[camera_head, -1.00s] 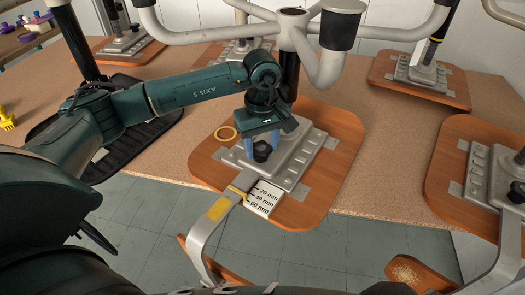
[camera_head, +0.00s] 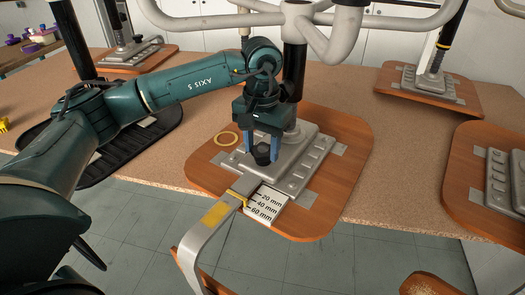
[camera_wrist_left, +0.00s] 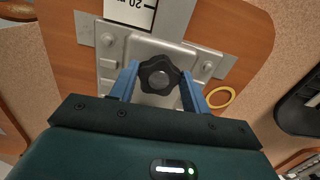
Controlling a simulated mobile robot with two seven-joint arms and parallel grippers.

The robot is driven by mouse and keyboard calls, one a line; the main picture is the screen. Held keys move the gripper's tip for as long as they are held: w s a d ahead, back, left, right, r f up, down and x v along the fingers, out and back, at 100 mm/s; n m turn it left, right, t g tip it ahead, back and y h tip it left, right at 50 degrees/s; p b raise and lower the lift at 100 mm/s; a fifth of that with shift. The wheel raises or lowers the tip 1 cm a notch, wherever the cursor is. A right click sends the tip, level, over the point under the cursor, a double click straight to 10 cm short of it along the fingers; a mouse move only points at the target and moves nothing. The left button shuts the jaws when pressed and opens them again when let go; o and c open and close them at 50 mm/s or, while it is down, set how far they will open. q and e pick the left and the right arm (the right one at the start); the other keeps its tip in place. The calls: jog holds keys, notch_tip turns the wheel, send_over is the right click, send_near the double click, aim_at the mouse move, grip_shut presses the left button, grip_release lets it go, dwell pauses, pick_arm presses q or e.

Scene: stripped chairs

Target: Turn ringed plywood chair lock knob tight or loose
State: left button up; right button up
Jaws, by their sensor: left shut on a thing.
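The ringed plywood chair part is a brown plywood board (camera_head: 330,200) on the bench, with a yellow ring (camera_head: 227,138) lying on its left side. A grey metal mechanism plate (camera_head: 312,160) is taped to it. The black lock knob (camera_head: 262,155) stands on the plate's left part. My left gripper (camera_head: 262,148) points down over the knob, its blue fingers on either side, shut on it. In the left wrist view the lobed knob (camera_wrist_left: 159,76) sits between the blue fingers (camera_wrist_left: 160,85). The right gripper is not in view.
A flat grey lever (camera_head: 205,230) with a yellow band sticks out past the bench's front edge, beside a white scale card (camera_head: 265,203) marked 20, 40 and 60 mm. Other plywood boards stand at the right (camera_head: 465,180) and back right (camera_head: 400,85). Pale tube legs (camera_head: 335,40) rise behind.

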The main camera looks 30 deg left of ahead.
pick_arm(q)
jog(key=m+b, duration=0.2)
jog(key=m, duration=0.3)
jog(key=shift+w+a+m, duration=0.1)
jog(key=shift+a+m, duration=0.05)
jog(key=shift+m, duration=0.75)
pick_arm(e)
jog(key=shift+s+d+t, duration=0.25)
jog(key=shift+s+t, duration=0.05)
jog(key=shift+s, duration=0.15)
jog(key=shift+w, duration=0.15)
pick_arm(q)
jog(key=o, duration=1)
